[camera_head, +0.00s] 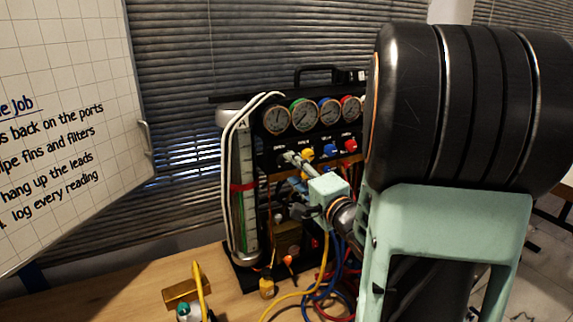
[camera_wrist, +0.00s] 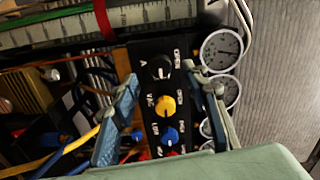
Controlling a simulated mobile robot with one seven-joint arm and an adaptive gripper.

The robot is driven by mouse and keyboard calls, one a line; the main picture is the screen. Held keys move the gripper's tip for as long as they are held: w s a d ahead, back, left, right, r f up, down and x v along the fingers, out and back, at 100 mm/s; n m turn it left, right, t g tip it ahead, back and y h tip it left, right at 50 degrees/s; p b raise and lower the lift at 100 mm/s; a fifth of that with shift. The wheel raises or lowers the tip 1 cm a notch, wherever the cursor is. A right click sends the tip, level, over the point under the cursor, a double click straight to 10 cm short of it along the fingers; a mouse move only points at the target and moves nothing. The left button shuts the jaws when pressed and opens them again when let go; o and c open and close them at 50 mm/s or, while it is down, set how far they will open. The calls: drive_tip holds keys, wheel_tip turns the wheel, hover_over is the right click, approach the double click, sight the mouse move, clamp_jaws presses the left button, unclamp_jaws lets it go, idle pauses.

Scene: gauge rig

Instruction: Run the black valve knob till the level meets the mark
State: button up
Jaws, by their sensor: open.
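The black valve knob (camera_wrist: 158,68) is on the rig's black panel in the wrist view, at the end of the knob row nearest the level column. My gripper (camera_wrist: 163,76) is open, with one finger on each side of the knob's area; I cannot tell whether either finger touches it. In the head view my gripper (camera_head: 297,164) reaches to the panel's left end and largely covers the black knob. The level column (camera_head: 248,205) stands upright at the rig's left with a red band (camera_head: 243,187) around it.
Yellow (camera_wrist: 167,106), blue (camera_wrist: 170,136) and red knobs sit in line beyond the black one. Several round gauges (camera_head: 303,115) are above them. Yellow, blue and red hoses (camera_head: 322,290) hang below. A whiteboard (camera_head: 70,120) is at left; the wooden bench (camera_head: 130,290) has bare room.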

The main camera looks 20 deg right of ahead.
sight(285, 162)
drive_tip(key=s, duration=0.5)
drive_tip(key=shift+s+d, duration=0.1)
drive_tip(key=shift+s, duration=0.3)
idle(0.4)
drive_tip(key=w+n, duration=0.3)
drive_tip(key=n, duration=0.2)
drive_tip(key=w+n+b, duration=0.1)
drive_tip(key=w+n, duration=0.3)
drive_tip(key=w+n+b, duration=0.1)
drive_tip(key=w+n, duration=0.3)
drive_tip(key=n, duration=0.1)
drive_tip(key=shift+n, duration=0.3)
